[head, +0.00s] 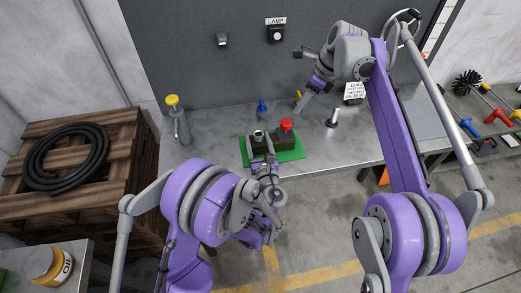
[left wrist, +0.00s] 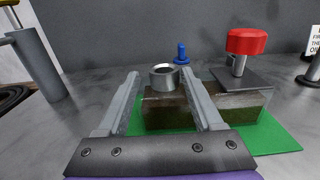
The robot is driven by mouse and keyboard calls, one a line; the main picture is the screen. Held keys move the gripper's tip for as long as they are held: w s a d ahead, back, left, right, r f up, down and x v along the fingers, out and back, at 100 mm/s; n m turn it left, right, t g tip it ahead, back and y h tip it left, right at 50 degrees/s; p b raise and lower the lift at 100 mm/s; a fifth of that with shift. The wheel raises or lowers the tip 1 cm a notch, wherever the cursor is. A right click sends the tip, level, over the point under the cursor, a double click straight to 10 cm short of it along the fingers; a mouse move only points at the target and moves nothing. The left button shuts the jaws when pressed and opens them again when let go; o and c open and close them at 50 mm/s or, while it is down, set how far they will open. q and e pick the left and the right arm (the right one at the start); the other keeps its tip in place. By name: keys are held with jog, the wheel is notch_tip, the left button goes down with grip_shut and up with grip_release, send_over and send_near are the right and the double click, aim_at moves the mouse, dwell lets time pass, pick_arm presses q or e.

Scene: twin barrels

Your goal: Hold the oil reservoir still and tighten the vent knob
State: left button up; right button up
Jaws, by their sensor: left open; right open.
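The oil reservoir (head: 279,139) is a murky brown-green box on a green mat (head: 293,155) on the bench; it also shows in the left wrist view (left wrist: 240,104). A red knob (left wrist: 246,41) stands on a stem over a dark plate on its right part; I take it as the vent knob. A grey metal neck (left wrist: 164,77) rises from its left part. My left gripper (head: 266,168) is open at the reservoir's near side, its fingers apart in front of the neck end; contact is unclear. My right gripper (head: 303,103) is open, above the bench behind and right of the red knob.
A blue-topped item (left wrist: 181,53) stands behind the reservoir. A grey cylinder with a yellow knob (head: 172,100) is at the bench's left. A metal post (head: 333,118) and a sign (head: 354,91) stand to the right. The bench between mat and post is clear.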

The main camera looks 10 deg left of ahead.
aim_at(256, 134)
pick_arm(q)
jog(key=shift+x, duration=2.55)
grip_shut()
